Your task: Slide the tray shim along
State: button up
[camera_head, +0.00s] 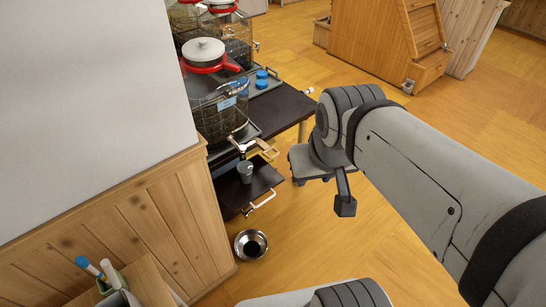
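I cannot make out a tray shim for certain. A glass jar (219,108) with a metal tap (243,145) stands on a grey tray (262,84) on the dark table (285,107). A small brass-coloured piece (268,151) shows beside the tap; what it is I cannot tell. Below is a dark lower shelf (228,193) with a pale handle, and a grey cup (245,171) stands on it. My arm comes in from the right. A dark block on a stalk (345,206) hangs below its joint and may be my gripper; its fingers are not distinct, and it is apart from the tray.
Another jar (238,50) stands behind, with blue caps (262,78) near it. A metal bowl (251,244) is on the floor. The wall (90,90) and its wood panelling close off the left. A wooden cabinet (375,40) stands at the back.

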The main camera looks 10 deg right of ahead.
aim_at(266, 149)
jog(key=u, duration=0.15)
jog(key=i, duration=1.15)
jog(key=z, duration=0.3)
